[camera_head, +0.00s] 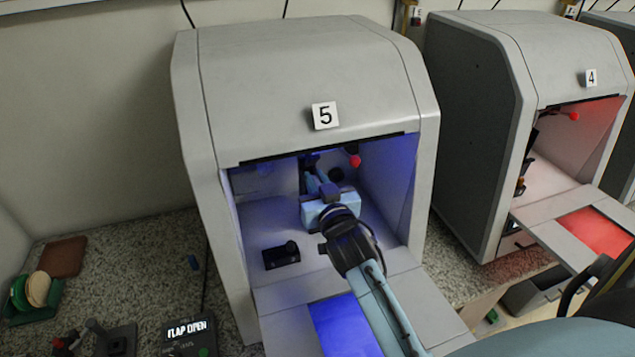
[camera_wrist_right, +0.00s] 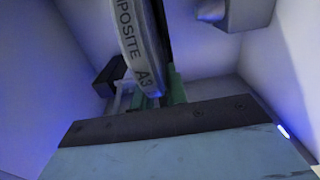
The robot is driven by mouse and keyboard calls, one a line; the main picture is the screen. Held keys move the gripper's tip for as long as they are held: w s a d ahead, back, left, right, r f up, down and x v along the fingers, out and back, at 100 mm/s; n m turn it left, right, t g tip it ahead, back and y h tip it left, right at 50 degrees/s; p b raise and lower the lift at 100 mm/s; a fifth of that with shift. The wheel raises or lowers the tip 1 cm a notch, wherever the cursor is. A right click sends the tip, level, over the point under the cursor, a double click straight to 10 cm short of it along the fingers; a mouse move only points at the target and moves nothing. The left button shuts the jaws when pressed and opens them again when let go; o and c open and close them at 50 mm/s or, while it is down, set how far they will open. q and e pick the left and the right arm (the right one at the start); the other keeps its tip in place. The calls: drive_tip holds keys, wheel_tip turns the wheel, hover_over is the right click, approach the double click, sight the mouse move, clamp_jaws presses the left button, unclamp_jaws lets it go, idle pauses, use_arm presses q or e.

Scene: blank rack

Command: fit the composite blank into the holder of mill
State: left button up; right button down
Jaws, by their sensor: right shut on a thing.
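My right gripper (camera_head: 318,182) reaches through the open front of mill 5 (camera_head: 310,80), its fingers toward the back of the chamber. It is shut on the composite blank (camera_wrist_right: 133,45), a pale disc seen nearly edge-on in the right wrist view, with "COMPOSITE A3" lettering partly visible. In the head view the gripper and arm mostly hide the blank. I cannot clearly make out the holder or tell whether the blank touches it. My left gripper is not in view.
A small black block (camera_head: 282,254) sits on the chamber floor, left of my arm. Mill 4 (camera_head: 530,90) stands open at right. A green rack with discs (camera_head: 36,292), a brown pad (camera_head: 63,257) and a "FLAP OPEN" display (camera_head: 188,330) are on the left counter.

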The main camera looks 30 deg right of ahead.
drive_tip(key=shift+w+d+f, duration=0.1)
drive_tip(key=shift+w+d, duration=0.05)
drive_tip(key=shift+w, duration=0.35)
drive_tip(key=c, duration=1.3)
unclamp_jaws()
drive_tip(key=shift+f, duration=0.1)
drive_tip(key=b+v, duration=0.2)
drive_tip(key=v, duration=1.1)
drive_tip(key=shift+s, duration=0.25)
